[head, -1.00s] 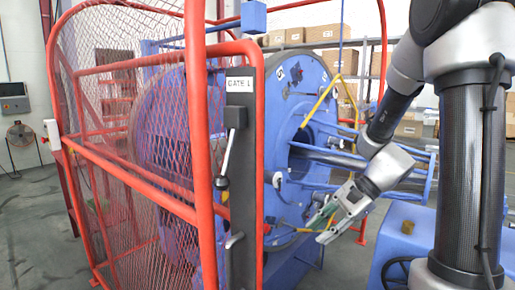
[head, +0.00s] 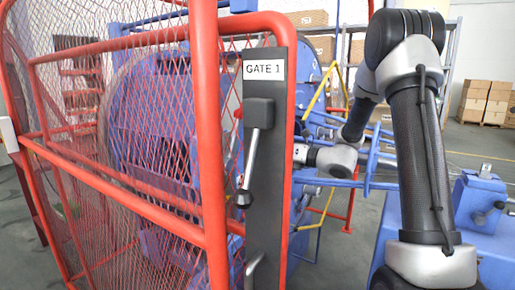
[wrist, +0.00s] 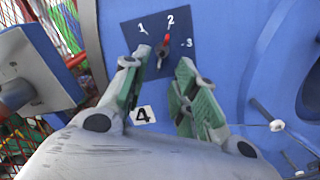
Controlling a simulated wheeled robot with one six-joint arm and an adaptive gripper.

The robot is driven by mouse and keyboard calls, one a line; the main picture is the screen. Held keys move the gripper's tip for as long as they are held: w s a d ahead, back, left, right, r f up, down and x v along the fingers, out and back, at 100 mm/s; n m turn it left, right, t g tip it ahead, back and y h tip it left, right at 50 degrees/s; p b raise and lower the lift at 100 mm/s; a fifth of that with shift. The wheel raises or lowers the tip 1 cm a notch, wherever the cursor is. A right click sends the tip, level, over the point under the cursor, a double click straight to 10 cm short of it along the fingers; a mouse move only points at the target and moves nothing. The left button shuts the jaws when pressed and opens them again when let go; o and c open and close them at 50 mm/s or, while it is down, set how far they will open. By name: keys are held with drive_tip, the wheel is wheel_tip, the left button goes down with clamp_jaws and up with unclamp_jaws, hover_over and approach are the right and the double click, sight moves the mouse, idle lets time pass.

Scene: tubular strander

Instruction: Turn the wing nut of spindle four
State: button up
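In the wrist view a dark blue plate (wrist: 178,35) carries the numbers 1, 2 and 3. A small pointer-like piece with a red tip (wrist: 164,43) sits on it, the tip towards the 2; it appears to be the wing nut. A white label with a 4 (wrist: 142,115) is below the plate. My gripper (wrist: 163,62) is open, its two green-padded fingers spread on either side below the pointer, with nothing visible between the fingertips. Whether they touch the plate cannot be told. In the head view the fingers are hidden behind the gate post.
The red mesh guard (head: 130,130) and the dark post marked GATE 1 (head: 268,170), with its lever (head: 247,170), stand close in front of my arm. In the wrist view a rod with a pale end (wrist: 277,125) stands right of the fingers.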

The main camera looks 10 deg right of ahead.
drive_tip(key=x, duration=0.5)
drive_tip(key=shift+w+a, duration=0.1)
drive_tip(key=shift+c, duration=0.2)
clamp_jaws()
